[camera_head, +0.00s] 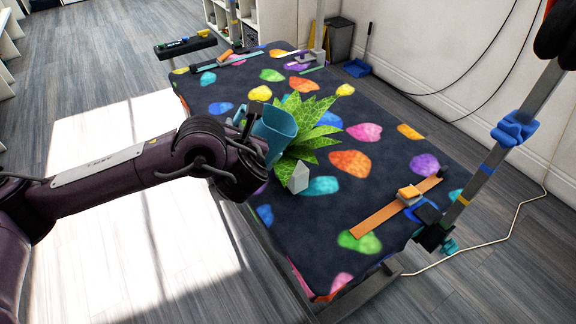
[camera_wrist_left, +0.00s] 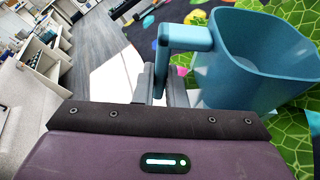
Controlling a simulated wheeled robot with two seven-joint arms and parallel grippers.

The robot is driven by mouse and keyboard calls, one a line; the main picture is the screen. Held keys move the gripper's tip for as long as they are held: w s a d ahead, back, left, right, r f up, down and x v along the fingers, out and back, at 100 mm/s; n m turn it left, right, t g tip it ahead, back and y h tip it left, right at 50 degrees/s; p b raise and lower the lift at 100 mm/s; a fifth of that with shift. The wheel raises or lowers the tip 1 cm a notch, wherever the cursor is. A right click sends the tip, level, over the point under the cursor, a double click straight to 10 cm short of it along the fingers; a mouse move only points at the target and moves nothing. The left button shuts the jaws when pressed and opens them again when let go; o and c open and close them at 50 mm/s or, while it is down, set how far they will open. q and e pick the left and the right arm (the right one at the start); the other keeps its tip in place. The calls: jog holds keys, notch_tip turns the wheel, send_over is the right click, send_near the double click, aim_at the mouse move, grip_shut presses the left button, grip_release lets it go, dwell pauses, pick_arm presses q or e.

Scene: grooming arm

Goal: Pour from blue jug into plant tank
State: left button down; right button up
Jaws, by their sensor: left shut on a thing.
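The blue jug (camera_head: 275,128) is held above the table, beside and partly in front of the green spiky plant (camera_head: 315,128). My left gripper (camera_head: 246,118) is shut on the jug's handle. In the left wrist view the jug (camera_wrist_left: 258,62) is at the upper right, with its handle between the fingers (camera_wrist_left: 160,86). Its open top shows there, and I cannot tell how full it is. Plant leaves (camera_wrist_left: 296,118) show behind and below the jug. A pale grey faceted piece (camera_head: 299,178) shows under the leaves; the rest of the tank is hidden.
The table (camera_head: 390,150) has a dark cover with coloured patches. An orange bar (camera_head: 375,218) with a clamp lies at its right front. A metal post (camera_head: 478,180) with a blue clamp (camera_head: 515,128) rises at the right. A bin (camera_head: 340,38) and dustpan (camera_head: 357,67) stand behind.

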pick_arm(q)
jog(key=shift+d+r+m+y+p, duration=0.3)
jog(key=shift+r+m+y+p, duration=0.4)
jog(key=shift+p, duration=0.8)
dwell(2.6)
jog(key=shift+w+d+r+m+p, duration=0.1)
jog(key=shift+d+r+m+p, duration=0.2)
jog(key=shift+m+p, duration=0.45)
dwell(2.5)
jog(key=shift+d, duration=0.15)
jog(key=shift+d+m+p, duration=0.15)
jog(key=shift+m+p, duration=0.1)
jog(key=shift+p, duration=0.15)
jog(key=shift+y, duration=0.3)
